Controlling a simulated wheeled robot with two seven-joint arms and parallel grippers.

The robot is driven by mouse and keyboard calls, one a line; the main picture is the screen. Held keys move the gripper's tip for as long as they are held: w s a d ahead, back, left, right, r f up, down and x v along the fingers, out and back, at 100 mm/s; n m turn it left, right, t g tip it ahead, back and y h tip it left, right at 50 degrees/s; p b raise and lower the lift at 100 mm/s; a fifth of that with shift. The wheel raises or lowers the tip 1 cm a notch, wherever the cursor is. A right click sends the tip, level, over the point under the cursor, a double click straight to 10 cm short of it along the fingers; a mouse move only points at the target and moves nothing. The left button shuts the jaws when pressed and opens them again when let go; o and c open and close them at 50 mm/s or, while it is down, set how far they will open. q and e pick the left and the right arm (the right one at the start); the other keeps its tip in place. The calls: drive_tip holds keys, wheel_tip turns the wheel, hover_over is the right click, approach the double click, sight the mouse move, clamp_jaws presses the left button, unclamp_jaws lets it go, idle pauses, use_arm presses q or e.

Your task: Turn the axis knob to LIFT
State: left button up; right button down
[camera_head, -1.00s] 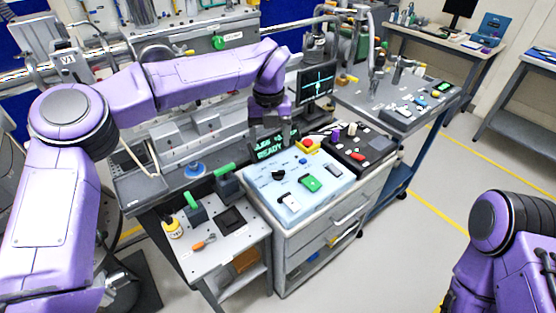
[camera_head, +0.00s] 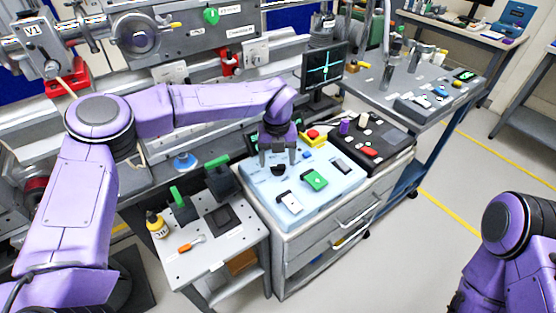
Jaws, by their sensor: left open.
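The light blue control panel (camera_head: 332,190) sits on top of a grey drawer cabinet. A black knob (camera_head: 278,170) is near the panel's left back part; its label and pointing direction are too small to read. My left gripper (camera_head: 278,160) points down just behind and above the knob, its dark fingers apart and empty. I cannot tell whether a finger touches the knob. My right arm shows at the lower right, but its gripper is out of view.
A dark panel (camera_head: 381,167) adjoins at right. A monitor (camera_head: 324,68) stands behind. A low cart (camera_head: 210,263) is at left.

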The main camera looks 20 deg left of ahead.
use_arm(q)
wheel_tip(320, 180, down, 2)
drive_tip(key=shift+w+d+f, duration=0.1)
drive_tip(key=c, duration=1.1)
drive_tip(key=shift+o, duration=0.2)
drive_tip(key=m+p, duration=0.2)
drive_tip(key=m, duration=0.1)
drive_tip(key=shift+r, duration=0.2)
drive_tip(key=shift+m+p, duration=0.7)
drive_tip(key=shift+m, duration=1.8)
